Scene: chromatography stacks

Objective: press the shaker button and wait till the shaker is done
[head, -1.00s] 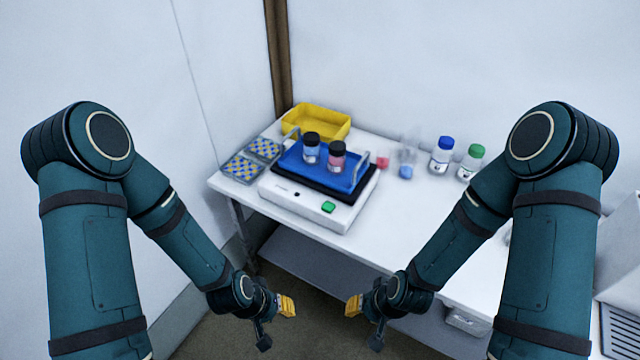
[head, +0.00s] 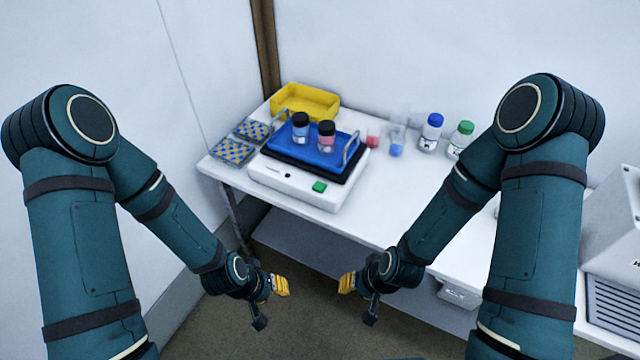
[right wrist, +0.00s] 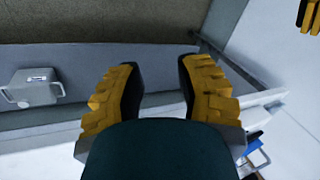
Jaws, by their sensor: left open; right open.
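The shaker (head: 300,190) is a white box on the table, left of its middle, with a green button (head: 320,187) on its front right top. On it sits a blue tray (head: 308,157) with metal handles, holding two dark-capped bottles, one with blue contents (head: 301,130) and one with pink contents (head: 326,138). My left gripper (head: 270,302) is open and empty in front of the table, below the shaker. My right gripper (head: 358,300) is open and empty, also in front of the table; its yellow fingers (right wrist: 160,95) stand apart in the right wrist view.
A yellow bin (head: 306,103) stands behind the shaker. Patterned racks (head: 233,152) lie at the table's left end. Beakers with pink and blue liquid (head: 397,148), a blue-capped bottle (head: 431,132) and a green-capped bottle (head: 461,140) stand to the right. A grey-white machine (head: 615,240) is at far right.

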